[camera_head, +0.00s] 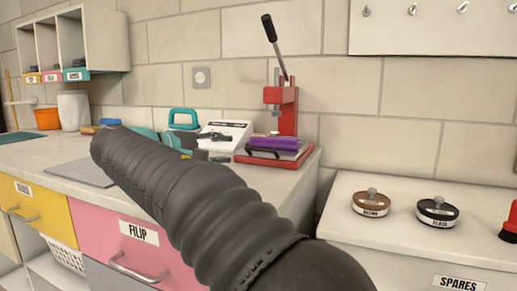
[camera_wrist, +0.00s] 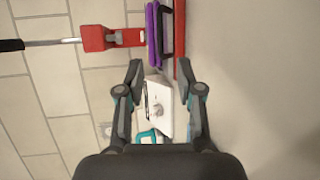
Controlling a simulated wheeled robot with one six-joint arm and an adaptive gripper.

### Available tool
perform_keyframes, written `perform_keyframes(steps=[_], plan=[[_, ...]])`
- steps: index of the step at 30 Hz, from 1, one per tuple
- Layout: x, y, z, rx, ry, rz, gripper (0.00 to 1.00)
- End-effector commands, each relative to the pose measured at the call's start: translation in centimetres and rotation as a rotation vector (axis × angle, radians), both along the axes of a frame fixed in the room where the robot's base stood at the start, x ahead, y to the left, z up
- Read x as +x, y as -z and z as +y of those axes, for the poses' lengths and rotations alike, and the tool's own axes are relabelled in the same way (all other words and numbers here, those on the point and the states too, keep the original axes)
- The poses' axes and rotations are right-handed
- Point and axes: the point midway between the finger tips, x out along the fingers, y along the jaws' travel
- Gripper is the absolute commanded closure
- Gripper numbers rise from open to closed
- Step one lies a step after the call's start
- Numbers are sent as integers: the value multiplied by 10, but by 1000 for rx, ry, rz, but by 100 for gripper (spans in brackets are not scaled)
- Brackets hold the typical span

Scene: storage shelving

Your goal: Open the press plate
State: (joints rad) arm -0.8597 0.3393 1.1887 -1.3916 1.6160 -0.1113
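The red press (camera_head: 286,108) stands on the counter against the tiled wall, with its black lever handle (camera_head: 269,27) raised. A purple plate (camera_head: 274,143) lies flat with a dark layer on the red base (camera_head: 277,159). In the turned wrist view, the press (camera_wrist: 110,39) is at upper left, with the purple plate (camera_wrist: 152,36) and red base (camera_wrist: 186,90) beyond my fingertips. My gripper (camera_wrist: 160,68) is open and empty, apart from the plate. In the head view my arm mostly hides it.
A white device (camera_head: 228,132) stands left of the press; it also shows between my fingers in the wrist view (camera_wrist: 158,100). Two round stamps, brown (camera_head: 371,203) and black (camera_head: 437,213), sit on the right cabinet. A pink drawer (camera_head: 112,222) is below the counter.

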Motion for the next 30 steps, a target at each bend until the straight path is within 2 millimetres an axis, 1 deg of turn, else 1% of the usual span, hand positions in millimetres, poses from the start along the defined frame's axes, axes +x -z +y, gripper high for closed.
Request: perform_keyframes(steps=[1,6,12,18,24,30], plan=[[6,2,-8,0,5,0,64],[29,8,-30,0,7,1,64],[55,14,-53,0,5,1,64],[76,20,-71,0,1,1,64],[86,22,-80,1,-1,1,64],[88,22,-81,1,-2,1,64]])
